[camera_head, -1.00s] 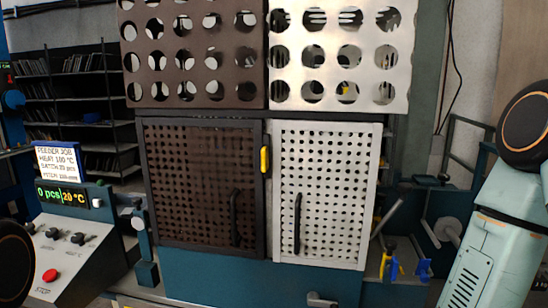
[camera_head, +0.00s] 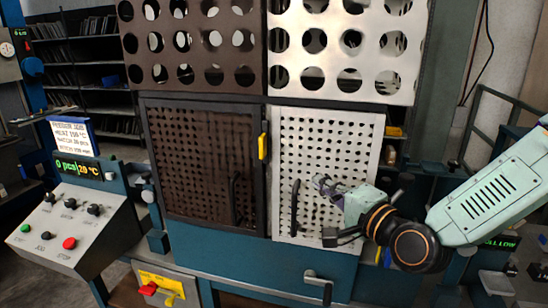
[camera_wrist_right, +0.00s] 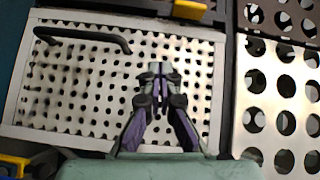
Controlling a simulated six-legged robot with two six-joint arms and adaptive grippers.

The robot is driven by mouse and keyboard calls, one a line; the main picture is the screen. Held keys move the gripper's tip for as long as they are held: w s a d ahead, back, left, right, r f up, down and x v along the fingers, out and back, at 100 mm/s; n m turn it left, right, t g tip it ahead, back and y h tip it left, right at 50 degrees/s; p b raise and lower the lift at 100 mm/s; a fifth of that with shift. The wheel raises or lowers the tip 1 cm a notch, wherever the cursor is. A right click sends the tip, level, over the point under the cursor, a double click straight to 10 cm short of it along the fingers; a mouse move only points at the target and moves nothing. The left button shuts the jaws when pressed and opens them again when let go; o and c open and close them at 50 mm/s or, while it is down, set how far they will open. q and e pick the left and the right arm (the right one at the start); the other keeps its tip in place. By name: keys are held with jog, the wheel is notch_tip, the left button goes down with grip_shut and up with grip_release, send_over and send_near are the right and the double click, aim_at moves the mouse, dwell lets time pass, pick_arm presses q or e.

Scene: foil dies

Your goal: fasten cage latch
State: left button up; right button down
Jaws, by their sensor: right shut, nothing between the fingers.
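The cage front has a dark brown perforated door (camera_head: 200,160) on the left and a light metal perforated door (camera_head: 328,135) on the right. A yellow latch piece (camera_head: 262,146) sits upright on the dark post between them; it appears to show at the top edge of the right wrist view (camera_wrist_right: 190,9). Each door has a black bar handle; the light door's handle (camera_head: 295,208) also shows in the wrist view (camera_wrist_right: 85,36). My right gripper (camera_head: 322,183) is shut and empty in front of the light door, right of its handle and below the latch. Its closed fingertips (camera_wrist_right: 157,69) point at the mesh. My left gripper is out of view.
Panels with large round holes, one brown (camera_head: 190,45) and one light (camera_head: 345,45), stand above the doors. A control console (camera_head: 75,225) with knobs and a red button is at left. A crank handle (camera_head: 318,280) sticks out below the doors.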

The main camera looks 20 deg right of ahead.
jog(key=shift+w+r+m, duration=0.15)
jog(key=shift+r+m, duration=0.1)
jog(key=shift+m, duration=0.45)
jog(key=shift+s+r, duration=0.1)
jog(key=shift+s, duration=0.1)
jog(key=shift+w, duration=0.1)
